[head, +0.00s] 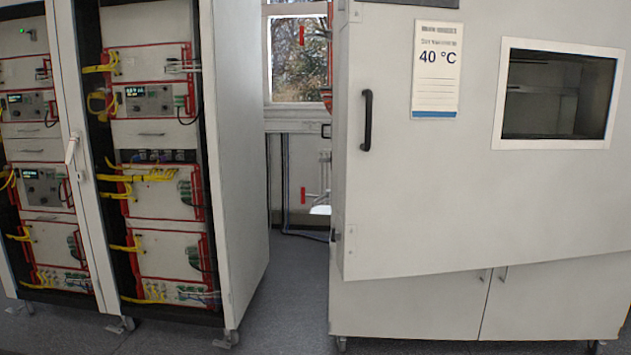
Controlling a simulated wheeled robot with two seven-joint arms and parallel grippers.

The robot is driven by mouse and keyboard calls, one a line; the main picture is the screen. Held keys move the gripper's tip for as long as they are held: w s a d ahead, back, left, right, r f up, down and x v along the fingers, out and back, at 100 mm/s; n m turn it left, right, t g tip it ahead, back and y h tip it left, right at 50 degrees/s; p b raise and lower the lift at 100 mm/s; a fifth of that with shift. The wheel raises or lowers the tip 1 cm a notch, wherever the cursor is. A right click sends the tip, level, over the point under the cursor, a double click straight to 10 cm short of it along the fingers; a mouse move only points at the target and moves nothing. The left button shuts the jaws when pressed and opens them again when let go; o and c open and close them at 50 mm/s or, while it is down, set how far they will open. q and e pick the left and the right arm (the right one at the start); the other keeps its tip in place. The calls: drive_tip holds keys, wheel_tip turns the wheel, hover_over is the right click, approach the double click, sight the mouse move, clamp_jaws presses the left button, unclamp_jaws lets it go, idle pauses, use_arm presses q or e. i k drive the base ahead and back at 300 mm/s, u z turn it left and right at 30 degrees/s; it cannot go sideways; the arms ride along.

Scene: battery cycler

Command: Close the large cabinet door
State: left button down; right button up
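The large cabinet door (440,205) is on the white cabinet at the right in the head view. It is a broad pale panel with a black vertical handle (366,120) near its left edge and a dark window (556,95) at its right. The door looks ajar: its lower edge slants up to the right against the cabinet's base, with the handle side nearer to me. Its right edge is outside the frame. Neither of my grippers is in view.
Below the door are two smaller lower doors (410,307), which look shut. A paper sign reading 40 °C (437,68) is on the large door. A tall rack cabinet (237,150) stands at the left. Bare grey floor (285,290) lies between the cabinets, with a window (300,60) behind.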

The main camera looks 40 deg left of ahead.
sight(416, 197)
drive_tip(key=u, duration=0.5)
drive_tip(key=i, duration=1.25)
drive_tip(key=z, duration=0.5)
